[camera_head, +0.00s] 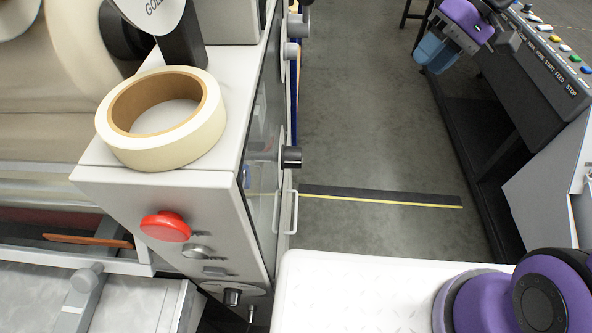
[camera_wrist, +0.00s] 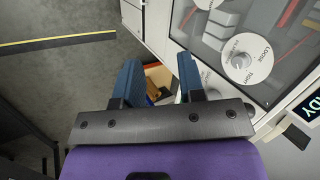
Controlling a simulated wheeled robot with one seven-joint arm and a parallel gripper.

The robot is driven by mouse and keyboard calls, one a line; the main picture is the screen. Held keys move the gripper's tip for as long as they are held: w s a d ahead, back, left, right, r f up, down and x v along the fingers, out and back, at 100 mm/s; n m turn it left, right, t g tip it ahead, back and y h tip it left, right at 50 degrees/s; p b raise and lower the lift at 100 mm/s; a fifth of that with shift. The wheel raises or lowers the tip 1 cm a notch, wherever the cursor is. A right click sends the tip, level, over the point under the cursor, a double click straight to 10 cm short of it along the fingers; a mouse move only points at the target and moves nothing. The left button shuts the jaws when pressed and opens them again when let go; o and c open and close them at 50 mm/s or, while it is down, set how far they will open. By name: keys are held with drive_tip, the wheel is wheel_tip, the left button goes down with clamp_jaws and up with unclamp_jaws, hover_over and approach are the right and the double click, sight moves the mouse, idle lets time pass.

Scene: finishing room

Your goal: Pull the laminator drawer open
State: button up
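The laminator is the pale machine (camera_head: 120,200) at the left of the head view, with a red button on its front. A white bar handle (camera_head: 293,212) stands out from its right side. My gripper (camera_head: 428,60) is at the upper right, well apart from that handle. In the wrist view my gripper (camera_wrist: 158,62) has its two blue fingers apart, with nothing clearly held. Beyond the gap shows a small tan compartment or box (camera_wrist: 155,76) with orange and dark items in it. I cannot tell whether this is the drawer.
A tape roll (camera_head: 160,118) lies on the laminator's top. A dark control console (camera_head: 535,70) with coloured buttons stands at the right. Open floor (camera_head: 365,120), with a black and yellow strip (camera_head: 385,199), lies between. A tension dial (camera_wrist: 240,62) shows in the wrist view.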

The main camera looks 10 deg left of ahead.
drive_tip(key=w+a+f+g+y, duration=0.1)
drive_tip(key=w+a+f+y, duration=0.15)
drive_tip(key=f, duration=0.35)
drive_tip(key=w+a+f+g+y, duration=0.1)
drive_tip(key=w+a+f, duration=0.1)
drive_tip(key=w+f, duration=0.3)
drive_tip(key=m+t+y, duration=0.3)
drive_tip(key=y, duration=0.3)
approach(296, 203)
drive_tip(key=shift+m, duration=0.3)
drive_tip(key=x, duration=1)
drive_tip(key=shift+f, duration=0.3)
drive_tip(key=shift+c, duration=0.4)
clamp_jaws()
